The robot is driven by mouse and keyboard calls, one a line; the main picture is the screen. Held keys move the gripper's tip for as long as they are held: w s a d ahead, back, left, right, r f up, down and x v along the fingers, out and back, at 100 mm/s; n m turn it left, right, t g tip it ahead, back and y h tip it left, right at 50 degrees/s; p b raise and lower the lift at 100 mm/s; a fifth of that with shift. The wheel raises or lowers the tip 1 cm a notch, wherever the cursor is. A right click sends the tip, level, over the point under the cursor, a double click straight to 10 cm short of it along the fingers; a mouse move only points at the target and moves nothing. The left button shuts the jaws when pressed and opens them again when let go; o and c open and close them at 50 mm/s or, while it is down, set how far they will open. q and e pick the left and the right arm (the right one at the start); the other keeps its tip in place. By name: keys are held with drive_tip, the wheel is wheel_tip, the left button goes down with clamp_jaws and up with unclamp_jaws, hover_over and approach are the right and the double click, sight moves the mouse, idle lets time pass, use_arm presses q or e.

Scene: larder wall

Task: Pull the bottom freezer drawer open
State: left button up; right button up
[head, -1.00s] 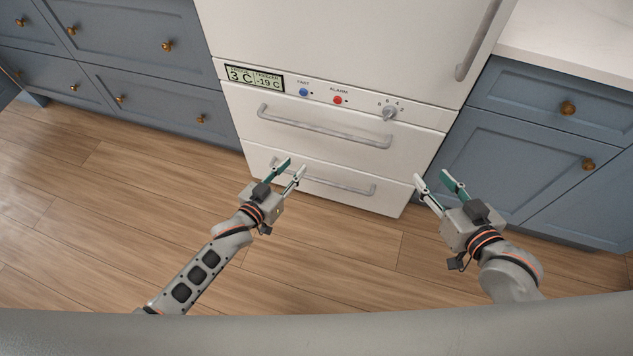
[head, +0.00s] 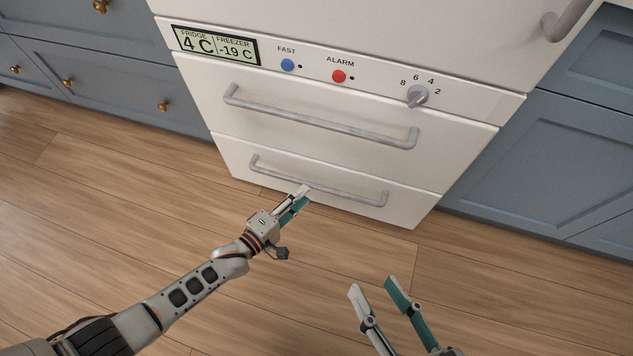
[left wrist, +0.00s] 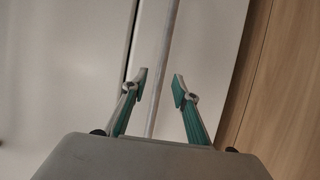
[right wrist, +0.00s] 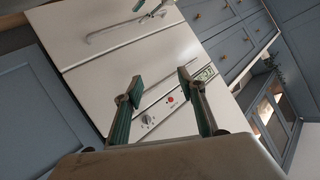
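The bottom freezer drawer (head: 235,160) is the lowest white front of the fridge-freezer, and it looks closed. Its grey bar handle (head: 345,195) runs across it. My left gripper (head: 302,194) is at the middle of this handle in the head view. In the left wrist view the handle bar (left wrist: 165,70) runs between the two open fingers (left wrist: 162,82), with a gap on each side. My right gripper (head: 371,284) is open and empty above the floor, in front and to the right of the drawer. In the right wrist view its fingers (right wrist: 158,88) are apart.
Above is another closed drawer with its own handle (head: 320,120), then a panel with a display (head: 215,45), buttons and a knob (head: 417,96). Blue cabinets (head: 550,160) stand on both sides. The wooden floor (head: 180,220) in front is clear.

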sight(315, 184)
use_arm(q)
drive_tip(key=b+x, duration=0.2)
drive_tip(key=x, duration=0.4)
drive_tip(key=shift+d+f, duration=0.1)
drive_tip(key=shift+f, duration=0.1)
drive_tip(key=shift+w+r, duration=0.1)
drive_tip(key=shift+r, duration=0.05)
use_arm(e)
drive_tip(key=a+m, duration=0.2)
drive_tip(key=m, duration=0.1)
drive_tip(key=shift+s+a+f, duration=0.15)
drive_tip(key=shift+s+a, duration=0.1)
drive_tip(key=shift+s, duration=0.05)
use_arm(q)
clamp_jaws()
